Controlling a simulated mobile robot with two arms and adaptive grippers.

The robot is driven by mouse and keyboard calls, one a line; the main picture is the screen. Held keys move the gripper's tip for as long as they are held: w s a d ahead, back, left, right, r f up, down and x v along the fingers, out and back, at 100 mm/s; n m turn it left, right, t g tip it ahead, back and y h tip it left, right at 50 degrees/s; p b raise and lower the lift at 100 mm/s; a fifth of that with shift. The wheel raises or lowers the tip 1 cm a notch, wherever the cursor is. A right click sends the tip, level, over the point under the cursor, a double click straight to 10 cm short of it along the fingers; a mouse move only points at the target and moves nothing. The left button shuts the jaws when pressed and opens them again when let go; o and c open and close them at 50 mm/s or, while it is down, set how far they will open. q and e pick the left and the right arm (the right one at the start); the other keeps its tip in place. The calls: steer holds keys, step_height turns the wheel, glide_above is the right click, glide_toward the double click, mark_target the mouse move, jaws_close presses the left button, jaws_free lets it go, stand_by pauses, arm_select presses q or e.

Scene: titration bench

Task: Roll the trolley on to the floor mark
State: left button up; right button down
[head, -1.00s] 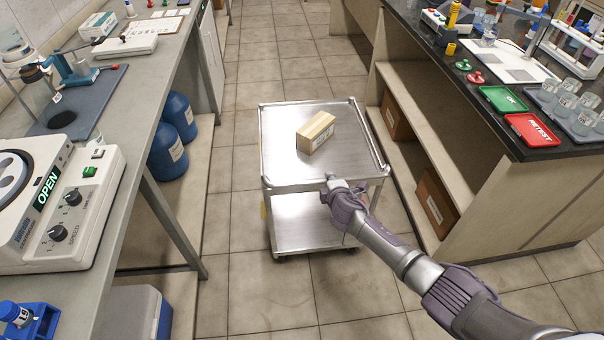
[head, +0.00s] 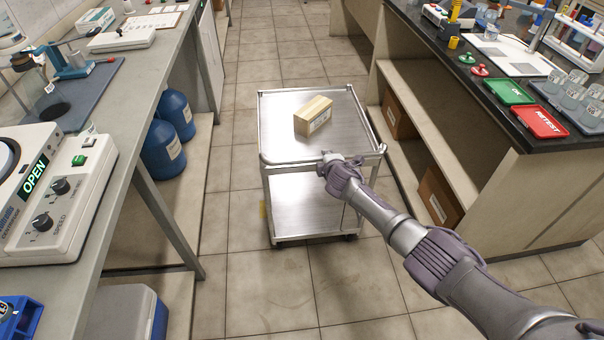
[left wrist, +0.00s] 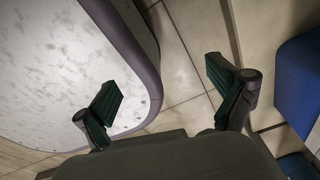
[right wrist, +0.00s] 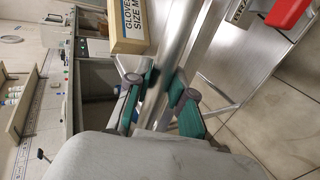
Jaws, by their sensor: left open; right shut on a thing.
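The steel trolley (head: 285,145) stands on the tiled floor between the two benches, with a carton (head: 314,116) on its top tray. My right gripper (head: 333,160) is at the trolley's near edge, towards its right corner. In the right wrist view its fingers (right wrist: 160,92) close around a metal bar of the trolley. My left gripper (left wrist: 165,84) is open and empty, seen only in the left wrist view. A small yellow patch (head: 262,210) shows at the trolley's left side; I cannot tell whether it is the floor mark.
The left bench (head: 135,100) has blue drums (head: 163,148) under it and a blue-and-white box (head: 125,312) nearer. The right bench (head: 540,175) has open shelves close to the trolley's right side. The aisle floor (head: 275,60) beyond the trolley is clear.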

arm_select(q)
step_height(320, 180, down, 5)
steer(key=b, duration=0.4)
arm_select(e)
steer(key=w+b, duration=0.3)
steer(key=w, duration=0.3)
steer(key=shift+w+a+f, duration=0.1)
steer(key=shift+w+f, duration=0.05)
steer(key=shift+w, duration=0.1)
steer(key=shift+w+b, duration=0.3)
steer(key=shift+b, duration=0.15)
arm_select(q)
steer(key=w+d, duration=0.1)
steer(key=w, duration=0.6)
steer(key=shift+d+t, duration=0.25)
steer(key=shift+t, duration=0.05)
steer(key=shift+w+r, duration=0.1)
steer(key=shift+r, duration=0.05)
arm_select(e)
steer(key=shift+r, duration=0.2)
